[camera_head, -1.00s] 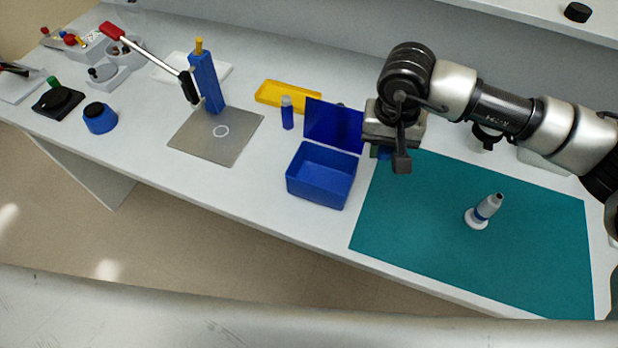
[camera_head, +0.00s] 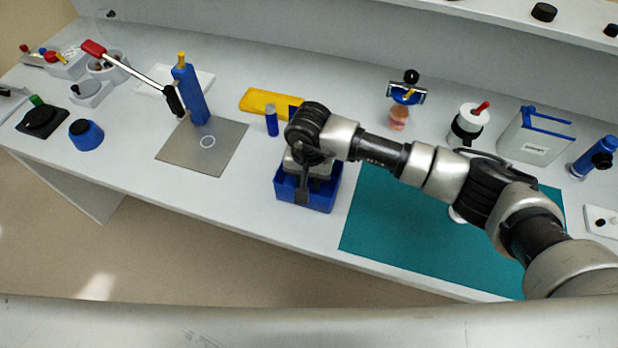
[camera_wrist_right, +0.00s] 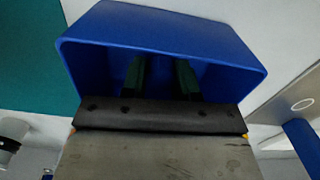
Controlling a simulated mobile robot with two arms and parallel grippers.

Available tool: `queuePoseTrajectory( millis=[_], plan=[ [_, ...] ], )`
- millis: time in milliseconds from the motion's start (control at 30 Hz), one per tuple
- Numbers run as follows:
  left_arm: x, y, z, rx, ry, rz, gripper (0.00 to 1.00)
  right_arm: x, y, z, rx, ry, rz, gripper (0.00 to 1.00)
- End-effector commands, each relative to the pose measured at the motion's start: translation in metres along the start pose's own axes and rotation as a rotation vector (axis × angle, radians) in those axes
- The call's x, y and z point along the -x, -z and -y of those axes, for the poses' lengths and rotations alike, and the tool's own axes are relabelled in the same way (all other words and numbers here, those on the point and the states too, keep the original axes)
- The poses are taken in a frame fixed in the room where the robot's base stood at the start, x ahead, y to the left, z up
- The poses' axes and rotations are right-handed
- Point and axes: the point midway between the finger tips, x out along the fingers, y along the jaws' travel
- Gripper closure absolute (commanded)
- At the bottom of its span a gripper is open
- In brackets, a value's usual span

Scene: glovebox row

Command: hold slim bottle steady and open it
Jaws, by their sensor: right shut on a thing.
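My right gripper (camera_head: 302,192) points down into the open blue box (camera_head: 325,198). In the right wrist view its two dark fingers (camera_wrist_right: 160,78) reach inside the box (camera_wrist_right: 180,25), a little apart. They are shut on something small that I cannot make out. The slim bottle on the teal mat is mostly hidden behind my right arm; only an edge of its white base (camera_head: 456,214) shows. A small blue bottle with a greyish cap (camera_head: 271,120) stands upright just behind and left of the box. My left gripper is in neither view.
The teal mat (camera_head: 385,235) lies right of the box. A yellow tray (camera_head: 262,101) is behind the small blue bottle. A blue press with a red-tipped lever (camera_head: 190,92) stands on the left by a grey plate (camera_head: 178,155).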

Motion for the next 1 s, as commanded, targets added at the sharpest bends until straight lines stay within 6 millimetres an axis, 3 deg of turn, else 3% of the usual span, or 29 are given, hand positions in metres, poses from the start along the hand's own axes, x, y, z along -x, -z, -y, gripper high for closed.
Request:
queuePoseTrajectory(
  millis=[100, 467, 500, 667, 1000],
  plan=[
    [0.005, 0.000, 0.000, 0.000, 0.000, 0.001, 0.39, -0.014, -0.001, 0.000, 0.001, 0.000, 0.002, 0.99],
    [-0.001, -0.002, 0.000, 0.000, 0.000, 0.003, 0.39, -0.019, 0.000, 0.000, 0.002, 0.000, -0.001, 0.99],
    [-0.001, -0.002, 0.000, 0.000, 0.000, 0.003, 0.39, -0.019, 0.000, 0.000, 0.002, 0.000, -0.001, 0.69],
    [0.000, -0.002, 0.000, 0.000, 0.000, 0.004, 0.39, -0.018, 0.000, 0.000, 0.002, 0.000, 0.000, 0.44],
    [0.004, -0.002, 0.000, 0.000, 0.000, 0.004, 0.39, -0.014, 0.000, 0.000, 0.001, 0.000, 0.000, 0.44]
  ],
)
